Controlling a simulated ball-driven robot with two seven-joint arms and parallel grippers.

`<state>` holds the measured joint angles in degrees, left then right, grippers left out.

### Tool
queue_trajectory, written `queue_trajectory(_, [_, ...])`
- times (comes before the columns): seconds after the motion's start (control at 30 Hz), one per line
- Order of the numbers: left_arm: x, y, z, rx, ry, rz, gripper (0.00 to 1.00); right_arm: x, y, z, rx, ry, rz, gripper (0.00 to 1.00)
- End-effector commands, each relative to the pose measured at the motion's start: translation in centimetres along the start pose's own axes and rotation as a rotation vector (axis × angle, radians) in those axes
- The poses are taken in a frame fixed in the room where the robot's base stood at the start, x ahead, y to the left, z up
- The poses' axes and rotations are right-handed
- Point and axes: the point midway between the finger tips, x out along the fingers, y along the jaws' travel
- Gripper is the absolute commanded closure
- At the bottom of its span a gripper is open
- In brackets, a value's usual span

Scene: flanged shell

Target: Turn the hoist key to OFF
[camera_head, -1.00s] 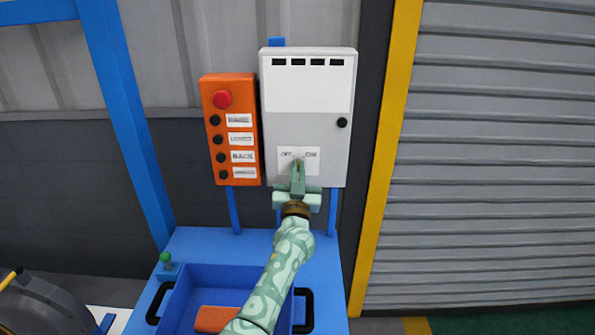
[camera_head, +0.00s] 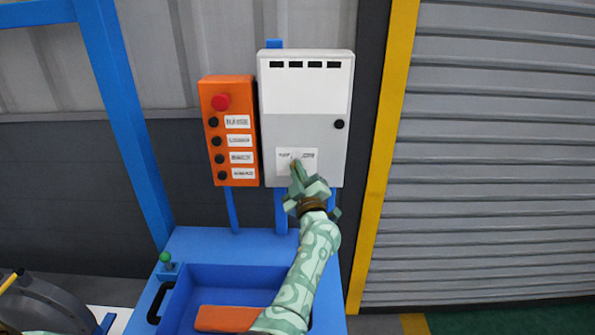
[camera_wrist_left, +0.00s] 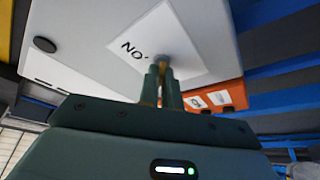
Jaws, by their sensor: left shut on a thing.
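The hoist key is a small brass-coloured piece, mostly hidden between the fingers; a sliver of it (camera_wrist_left: 166,74) shows in the left wrist view. It sits in a white label plate (camera_head: 310,163) low on the grey cabinet (camera_head: 305,120). The plate also shows in the left wrist view (camera_wrist_left: 195,45). My left gripper (camera_head: 296,170) is shut on the key, close to the cabinet face and tilted. The key's exact angle is hidden. My right gripper is not in view.
An orange control box (camera_head: 230,130) with a red button (camera_head: 221,102) and several black buttons hangs just left of the cabinet. A blue tray (camera_head: 185,300) with an orange item (camera_head: 228,318) lies below. A grey shutter (camera_head: 490,160) stands to the right.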

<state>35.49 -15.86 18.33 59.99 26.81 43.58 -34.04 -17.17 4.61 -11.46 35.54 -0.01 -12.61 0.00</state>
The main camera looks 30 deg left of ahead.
Motion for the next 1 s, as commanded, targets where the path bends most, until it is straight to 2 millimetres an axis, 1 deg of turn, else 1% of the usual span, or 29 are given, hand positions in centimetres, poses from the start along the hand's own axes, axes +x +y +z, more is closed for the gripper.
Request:
queue_trajectory(0.23, [-0.04, 0.04, 0.05, -0.055, -0.001, -0.023, 1.0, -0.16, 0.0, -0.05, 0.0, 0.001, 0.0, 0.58])
queue_trajectory(0.67, [-0.04, 0.0, 0.06, -0.064, -0.001, -0.027, 1.0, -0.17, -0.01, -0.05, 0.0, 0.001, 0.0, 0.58])
queue_trajectory(0.77, [-0.04, 0.0, 0.05, -0.063, -0.001, -0.027, 0.75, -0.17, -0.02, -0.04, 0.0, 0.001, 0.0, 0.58])
queue_trajectory(0.8, [-0.03, 0.0, 0.05, -0.063, -0.001, -0.027, 0.73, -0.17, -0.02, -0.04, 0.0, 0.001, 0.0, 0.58])
queue_trajectory(1.0, [-0.01, 0.02, 0.02, -0.063, -0.001, -0.026, 0.73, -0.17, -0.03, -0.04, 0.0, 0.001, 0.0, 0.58])
